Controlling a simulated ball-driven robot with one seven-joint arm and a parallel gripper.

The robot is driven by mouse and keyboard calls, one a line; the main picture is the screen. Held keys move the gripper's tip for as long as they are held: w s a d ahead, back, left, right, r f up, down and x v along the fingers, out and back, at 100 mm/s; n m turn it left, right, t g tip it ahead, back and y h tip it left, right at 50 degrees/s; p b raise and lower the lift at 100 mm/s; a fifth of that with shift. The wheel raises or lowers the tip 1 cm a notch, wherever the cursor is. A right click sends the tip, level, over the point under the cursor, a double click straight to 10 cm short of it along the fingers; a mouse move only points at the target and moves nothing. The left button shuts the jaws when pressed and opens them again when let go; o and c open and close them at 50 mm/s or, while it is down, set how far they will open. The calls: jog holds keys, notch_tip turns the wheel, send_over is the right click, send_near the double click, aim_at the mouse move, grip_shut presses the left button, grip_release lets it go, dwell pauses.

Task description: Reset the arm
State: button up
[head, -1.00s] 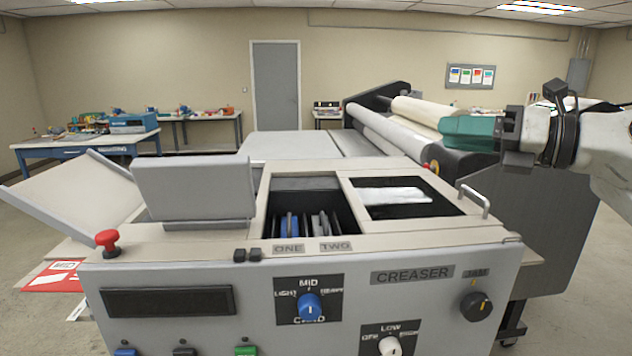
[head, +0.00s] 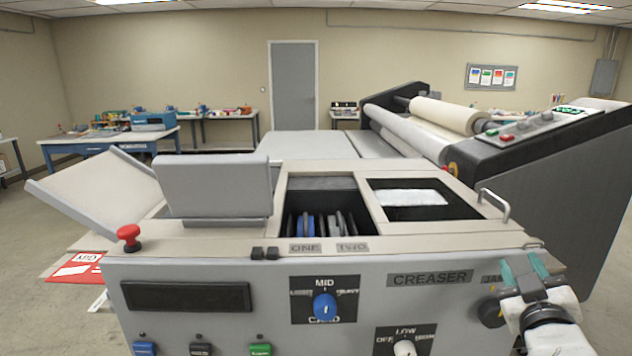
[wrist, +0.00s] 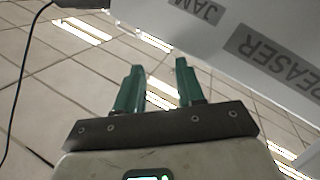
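My gripper (head: 524,270) is at the lower right of the head view, in front of the creaser's front panel by the JAM label and dark knob (head: 491,311). Its two teal fingers point up and stand apart with nothing between them. The creaser (head: 200,262) fills the lower middle of the head view. Its grey side and JAM lettering (wrist: 208,10) show at the top right of the wrist view. My gripper partly hides the JAM label; I cannot tell whether it touches the panel.
A metal handle (head: 494,205) and a red stop button (head: 129,236) stick up from the creaser. A large roll laminator (head: 560,180) stands behind it on the right. Blue workbenches (head: 110,145) line the back left. Open floor shows at the left and far right.

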jog(key=s+a+f+m+g+y, duration=0.1)
jog(key=s+f+g, duration=0.2)
jog(key=s+f, duration=0.35)
jog(key=s+a+f+m+g+y, duration=0.1)
jog(key=s+a+f+g, duration=0.2)
jog(key=f, duration=0.7)
jog(key=s+f+m+g+y, duration=0.1)
jog(key=s+f+g, duration=0.2)
jog(key=s+f, duration=0.45)
jog(key=s+a+f+g+y, duration=0.1)
jog(key=s+f+g, duration=0.2)
jog(key=s, duration=0.7)
jog(key=s+a+f+g+y, duration=0.1)
jog(key=s+f+g, duration=0.3)
jog(key=s+f, duration=0.4)
jog(key=s+a, duration=0.1)
jog(key=s, duration=0.2)
jog(key=shift+a+g+y, duration=0.15)
jog(key=shift+g+y, duration=0.15)
jog(key=shift+w, duration=0.1)
